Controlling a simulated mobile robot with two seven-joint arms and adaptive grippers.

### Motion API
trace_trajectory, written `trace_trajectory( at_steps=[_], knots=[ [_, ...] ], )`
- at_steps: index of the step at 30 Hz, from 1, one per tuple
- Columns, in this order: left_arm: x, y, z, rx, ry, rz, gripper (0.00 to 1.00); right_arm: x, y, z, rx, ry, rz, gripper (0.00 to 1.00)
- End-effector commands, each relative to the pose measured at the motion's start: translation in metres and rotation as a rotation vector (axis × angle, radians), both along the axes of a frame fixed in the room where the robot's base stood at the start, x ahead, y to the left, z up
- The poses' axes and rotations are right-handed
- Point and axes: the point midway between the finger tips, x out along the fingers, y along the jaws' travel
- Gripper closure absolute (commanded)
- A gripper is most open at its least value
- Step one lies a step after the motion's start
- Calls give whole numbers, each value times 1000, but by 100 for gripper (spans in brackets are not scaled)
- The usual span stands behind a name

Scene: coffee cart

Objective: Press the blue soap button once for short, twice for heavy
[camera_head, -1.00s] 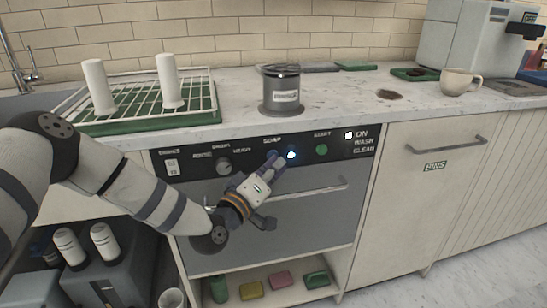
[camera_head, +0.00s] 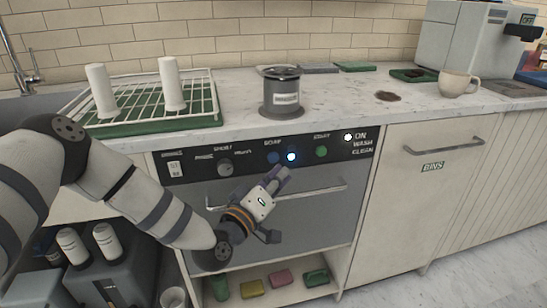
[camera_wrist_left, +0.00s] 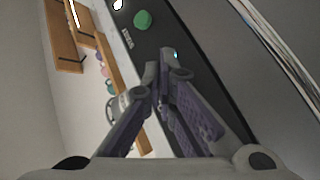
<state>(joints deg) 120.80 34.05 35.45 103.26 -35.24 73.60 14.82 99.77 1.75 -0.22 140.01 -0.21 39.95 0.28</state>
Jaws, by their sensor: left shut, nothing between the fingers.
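The blue soap button (camera_head: 274,157) is on the black control panel (camera_head: 195,179) of the washer below the counter, under a "SOAP" label. A bright blue-white light (camera_head: 291,156) glows just right of it; a small glow (camera_wrist_left: 176,54) also shows by the fingertips in the left wrist view. My left gripper (camera_head: 281,173) is shut and empty, its tips a little below and in front of the button, apparently apart from it. In the left wrist view the closed fingers (camera_wrist_left: 160,70) hide the soap button. My right gripper is not in view.
A green start button (camera_head: 321,151) and a white light (camera_head: 348,137) sit further right; a dial (camera_head: 225,168) is left. The washer's bar handle (camera_head: 318,188) runs below the panel, close to my gripper. A grey canister (camera_head: 281,92) stands on the counter above.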

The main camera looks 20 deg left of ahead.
Motion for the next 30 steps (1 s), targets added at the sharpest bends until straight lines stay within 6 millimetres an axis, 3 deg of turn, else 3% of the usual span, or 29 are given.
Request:
trace_trajectory(
  at_steps=[12, 30],
  knots=[
    [-29, -20, 2, 2, -3, 0, 100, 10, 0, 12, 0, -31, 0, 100],
    [-29, -19, 1, 1, -2, 0, 100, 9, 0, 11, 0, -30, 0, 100]
  ],
)
